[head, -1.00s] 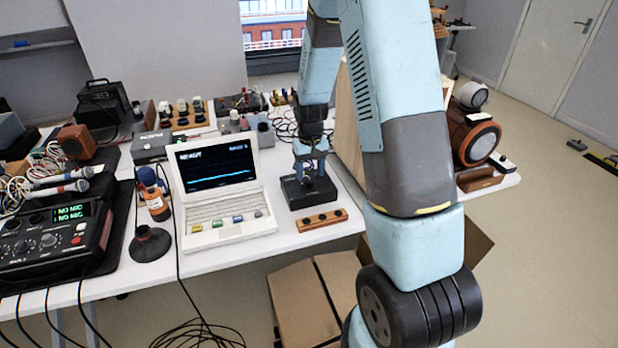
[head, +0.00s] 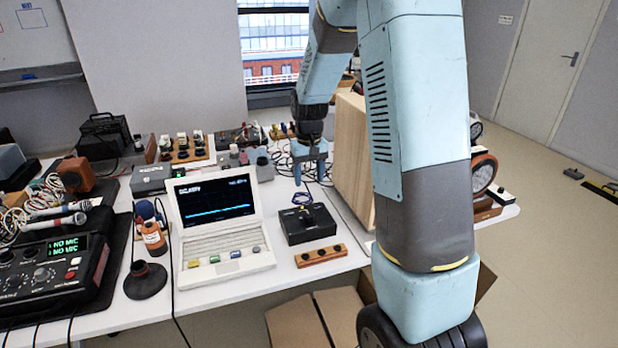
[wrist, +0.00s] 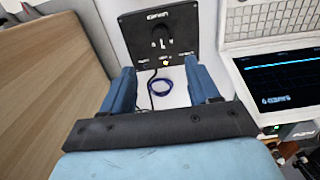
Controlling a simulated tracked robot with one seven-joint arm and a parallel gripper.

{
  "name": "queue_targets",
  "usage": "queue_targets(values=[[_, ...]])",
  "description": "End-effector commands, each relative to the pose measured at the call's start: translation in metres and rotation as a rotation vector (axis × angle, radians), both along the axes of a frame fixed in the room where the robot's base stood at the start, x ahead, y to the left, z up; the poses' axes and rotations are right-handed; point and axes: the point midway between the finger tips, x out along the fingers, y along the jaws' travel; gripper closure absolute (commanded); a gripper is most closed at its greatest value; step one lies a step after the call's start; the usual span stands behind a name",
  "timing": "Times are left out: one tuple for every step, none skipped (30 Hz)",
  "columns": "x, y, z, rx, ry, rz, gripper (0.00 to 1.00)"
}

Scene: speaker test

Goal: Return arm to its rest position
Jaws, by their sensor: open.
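My gripper (head: 310,176) is open and empty, raised above and behind a black box (head: 307,227) on the white table. The wrist view shows its two blue fingers (wrist: 162,88) spread apart. In the wrist view the blue loop (wrist: 162,86) appears between the fingers, clear of both. The black box (wrist: 158,38) lies beyond the fingertips there, with a dark lead near the loop.
A tall wooden cabinet (head: 352,160) stands close right of my gripper; it fills the left of the wrist view (wrist: 45,90). A white laptop-like device (head: 222,225) is left of the black box. A wooden strip (head: 321,255) lies in front. Cables lie behind.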

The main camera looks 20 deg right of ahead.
Motion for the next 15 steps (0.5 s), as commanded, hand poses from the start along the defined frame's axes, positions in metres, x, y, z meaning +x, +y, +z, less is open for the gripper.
queue_targets(values=[[0.000, 0.000, 0.000, 0.000, 0.000, 0.000, 0.40], [0.000, 0.000, 0.000, 0.000, 0.000, 0.000, 0.40], [0.000, 0.000, 0.000, 0.000, 0.000, 0.000, 0.40], [0.000, 0.000, 0.000, 0.000, 0.000, 0.000, 0.40], [0.000, 0.000, 0.000, 0.000, 0.000, 0.000, 0.40], [0.000, 0.000, 0.001, 0.000, -0.001, 0.000, 0.40], [-0.001, 0.000, 0.002, 0.000, -0.003, 0.000, 0.40], [-0.002, 0.000, 0.005, 0.001, -0.006, 0.000, 0.40], [-0.004, 0.001, 0.009, 0.001, -0.013, 0.000, 0.40], [-0.007, 0.001, 0.014, 0.001, -0.018, 0.000, 0.40], [-0.009, 0.001, 0.019, 0.002, -0.024, 0.000, 0.40], [-0.014, 0.002, 0.027, 0.003, -0.036, 0.000, 0.40], [-0.017, 0.002, 0.034, 0.004, -0.045, 0.000, 0.40], [-0.022, 0.002, 0.041, 0.004, -0.055, 0.000, 0.40], [-0.028, 0.003, 0.051, 0.005, -0.069, 0.000, 0.40]])
